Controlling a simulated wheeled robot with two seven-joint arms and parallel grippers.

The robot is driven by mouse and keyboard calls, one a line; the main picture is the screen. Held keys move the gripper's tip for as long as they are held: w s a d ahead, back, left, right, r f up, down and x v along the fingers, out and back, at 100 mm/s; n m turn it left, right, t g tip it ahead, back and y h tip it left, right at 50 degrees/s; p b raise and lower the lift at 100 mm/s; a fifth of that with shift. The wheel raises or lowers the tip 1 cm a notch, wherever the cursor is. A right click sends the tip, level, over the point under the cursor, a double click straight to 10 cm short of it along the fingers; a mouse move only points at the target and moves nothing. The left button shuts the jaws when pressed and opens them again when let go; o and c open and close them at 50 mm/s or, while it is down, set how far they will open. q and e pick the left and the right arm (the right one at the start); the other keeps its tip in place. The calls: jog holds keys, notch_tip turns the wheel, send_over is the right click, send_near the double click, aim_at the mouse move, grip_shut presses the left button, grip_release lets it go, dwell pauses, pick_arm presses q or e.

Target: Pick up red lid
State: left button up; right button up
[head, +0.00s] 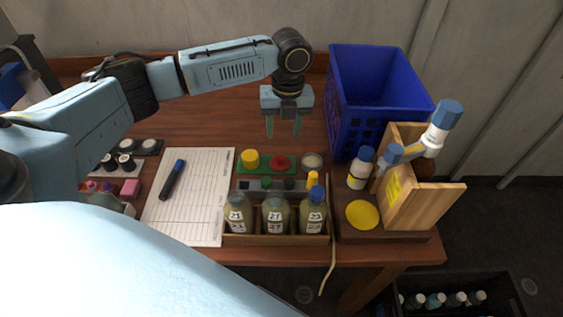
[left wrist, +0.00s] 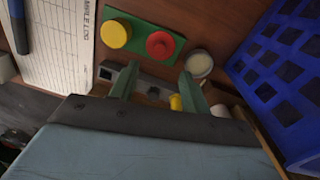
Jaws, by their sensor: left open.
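The red lid (head: 280,162) lies on a green strip (head: 265,168) on the table, between a yellow lid (head: 250,158) and a pale round lid (head: 312,160). In the left wrist view the red lid (left wrist: 160,45) shows from above, beyond the fingertips. My left gripper (head: 283,132) is open and empty, pointing down above and behind the lids, apart from them. Its two green fingers also show in the left wrist view (left wrist: 156,80), spread on either side of the red lid's line. My right gripper is not in view.
A wooden rack (head: 275,238) holds several labelled bottles in front of the lids. A blue crate (head: 375,95) stands at the right, near a wooden stand (head: 425,205). A log sheet (head: 205,200) with a marker (head: 172,180) lies left. Bare table lies behind the lids.

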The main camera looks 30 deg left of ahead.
pick_arm(q)
send_over(281, 157)
jog(key=f, duration=0.4)
jog(key=shift+w+f, duration=0.1)
jog(key=shift+w, duration=0.2)
jog(key=f, duration=0.3)
jog(key=f+b, duration=0.1)
jog(key=f, duration=0.1)
jog(key=shift+s, duration=0.3)
grip_shut()
